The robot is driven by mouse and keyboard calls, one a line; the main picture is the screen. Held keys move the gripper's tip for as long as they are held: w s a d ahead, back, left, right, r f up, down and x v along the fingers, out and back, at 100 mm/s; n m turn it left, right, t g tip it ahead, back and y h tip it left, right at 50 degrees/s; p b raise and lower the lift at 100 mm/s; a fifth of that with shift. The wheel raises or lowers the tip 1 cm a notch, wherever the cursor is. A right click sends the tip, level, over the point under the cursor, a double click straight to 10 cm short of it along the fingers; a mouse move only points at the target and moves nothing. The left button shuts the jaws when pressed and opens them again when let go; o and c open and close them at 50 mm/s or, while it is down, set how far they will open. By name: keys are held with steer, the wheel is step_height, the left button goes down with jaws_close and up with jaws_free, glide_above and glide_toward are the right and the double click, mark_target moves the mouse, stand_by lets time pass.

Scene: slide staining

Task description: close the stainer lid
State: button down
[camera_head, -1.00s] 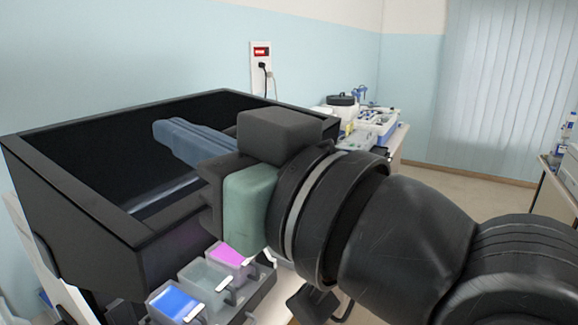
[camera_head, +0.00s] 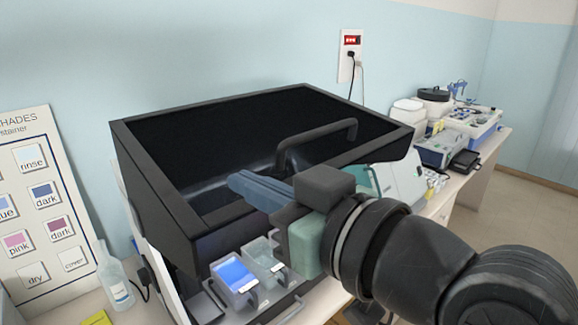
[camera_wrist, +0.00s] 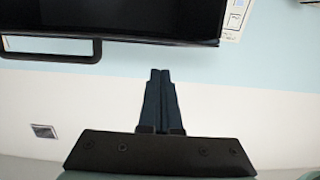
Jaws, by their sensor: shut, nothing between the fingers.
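The stainer lid is a black hollow box frame (camera_head: 152,178) in the head view, standing raised above the staining dishes. A black bar handle (camera_head: 318,138) runs along its upper right part. My gripper (camera_head: 236,181) has its blue-grey fingers together and empty, and overlaps the lid's lower front edge in the picture; I cannot tell whether it touches. In the wrist view, my closed fingers (camera_wrist: 158,72) point towards the dark lid (camera_wrist: 130,18), apart from it in the picture. The handle (camera_wrist: 50,59) is to their upper left.
A blue-filled dish (camera_head: 234,274) and a greyish dish (camera_head: 262,254) sit below the lid, close to my gripper. A shade board (camera_head: 30,215) and a bottle (camera_head: 115,282) stand at left. A side bench with equipment (camera_head: 475,122) is at right.

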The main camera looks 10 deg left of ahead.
mark_target(254, 211)
steer(key=shift+f+p, duration=0.35)
steer(key=shift+f, duration=1.1)
steer(key=shift+f, duration=0.1)
